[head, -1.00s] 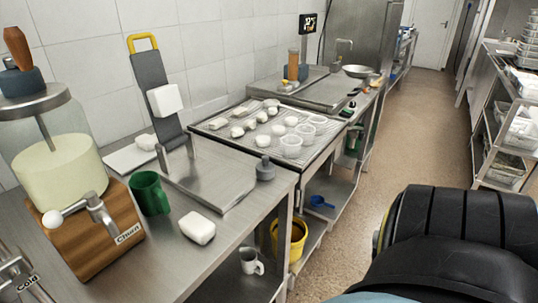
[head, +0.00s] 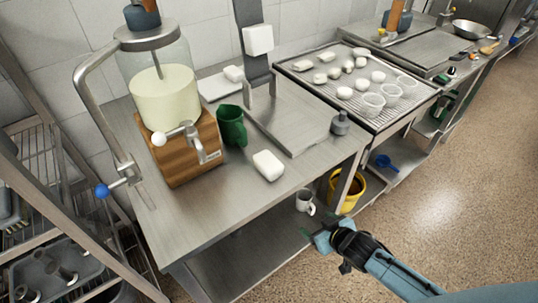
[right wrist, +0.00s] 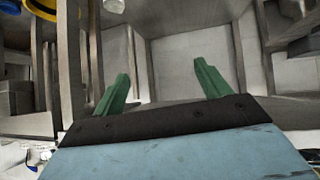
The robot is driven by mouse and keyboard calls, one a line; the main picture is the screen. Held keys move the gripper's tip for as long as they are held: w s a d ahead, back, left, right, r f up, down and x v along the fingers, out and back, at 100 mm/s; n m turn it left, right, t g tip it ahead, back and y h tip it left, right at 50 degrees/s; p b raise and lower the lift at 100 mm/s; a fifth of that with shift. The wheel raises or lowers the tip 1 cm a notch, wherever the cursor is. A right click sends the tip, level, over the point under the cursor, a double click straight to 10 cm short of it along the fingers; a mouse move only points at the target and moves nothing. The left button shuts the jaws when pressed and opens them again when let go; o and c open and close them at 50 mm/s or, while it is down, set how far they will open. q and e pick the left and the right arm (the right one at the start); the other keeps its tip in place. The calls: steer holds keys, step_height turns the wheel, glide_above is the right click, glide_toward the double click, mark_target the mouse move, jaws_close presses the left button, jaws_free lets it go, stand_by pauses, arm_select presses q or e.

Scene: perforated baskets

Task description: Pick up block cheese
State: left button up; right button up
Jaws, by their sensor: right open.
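A white rounded block (head: 268,165), which looks like the block cheese, lies on the front part of the steel counter (head: 215,215). Similar white blocks are on the upright slicer (head: 258,40) and on a white board (head: 206,88) behind. My right gripper (head: 318,237) is in front of the counter, below and to the right of the front block, and apart from it. In the right wrist view, its two green fingers (right wrist: 160,78) are spread with nothing between them. The block cannot be made out in that view. My left gripper is not in view.
A white cup (head: 304,201) is on the lower shelf, beside a yellow bucket (head: 347,191). The counter's front left is clear.

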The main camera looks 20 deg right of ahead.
mark_target(268, 164)
steer(key=w+a+r+n+t+y+p, duration=0.1)
steer(key=w+a+r+y, duration=0.15)
steer(key=r, duration=0.75)
steer(key=w+a+r+t+y+p, duration=0.15)
steer(key=a+r, duration=0.25)
steer(key=r, duration=0.5)
steer(key=shift+h, duration=0.5)
steer(key=b+x, duration=0.1)
steer(key=x, duration=0.6)
steer(key=shift+w+a, duration=0.3)
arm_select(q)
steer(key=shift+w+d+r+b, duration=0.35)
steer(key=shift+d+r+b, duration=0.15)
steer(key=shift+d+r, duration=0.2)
arm_select(e)
steer(key=shift+x, duration=2.55)
steer(key=shift+c, duration=0.5)
